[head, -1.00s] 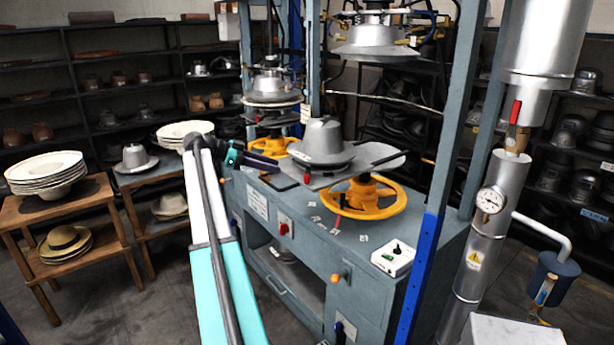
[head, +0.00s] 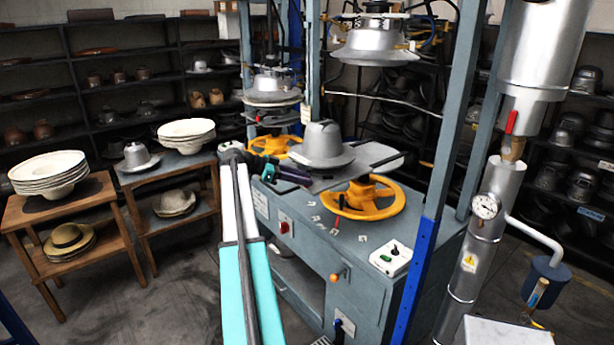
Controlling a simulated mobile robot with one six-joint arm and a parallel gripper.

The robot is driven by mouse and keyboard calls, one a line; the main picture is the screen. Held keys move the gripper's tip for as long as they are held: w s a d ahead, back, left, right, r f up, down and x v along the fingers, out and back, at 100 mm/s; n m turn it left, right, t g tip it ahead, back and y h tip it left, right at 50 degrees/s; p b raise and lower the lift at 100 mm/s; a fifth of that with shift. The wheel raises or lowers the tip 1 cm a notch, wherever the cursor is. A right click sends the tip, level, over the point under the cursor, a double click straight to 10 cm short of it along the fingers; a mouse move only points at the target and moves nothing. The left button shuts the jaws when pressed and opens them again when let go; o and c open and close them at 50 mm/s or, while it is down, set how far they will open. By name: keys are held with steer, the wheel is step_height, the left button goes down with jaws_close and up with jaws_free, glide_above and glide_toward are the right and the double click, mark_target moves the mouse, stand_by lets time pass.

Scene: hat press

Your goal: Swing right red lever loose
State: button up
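My gripper (head: 306,181), with dark fingers, reaches right from the arm's wrist to the edge of the plate under the right silver hat mould (head: 322,147). Its fingertips are at or just in front of that edge; I cannot tell whether they touch anything, or whether they are open or shut. The short red lever that hung under this plate is hidden now, apparently behind the gripper. A thin red rod (head: 341,201) stands in front of the yellow handwheel (head: 368,199). A red-handled valve (head: 511,122) is on the silver pipe at the right.
The press bench (head: 360,262) carries a control box (head: 391,258), an orange knob (head: 335,277) and a red button (head: 284,227). A blue post (head: 418,280) stands at its front right. Wooden tables (head: 90,203) with hats are on the left; the floor between is clear.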

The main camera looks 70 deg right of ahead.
steer(key=shift+x, duration=1)
steer(key=shift+c, duration=0.5)
jaws_close()
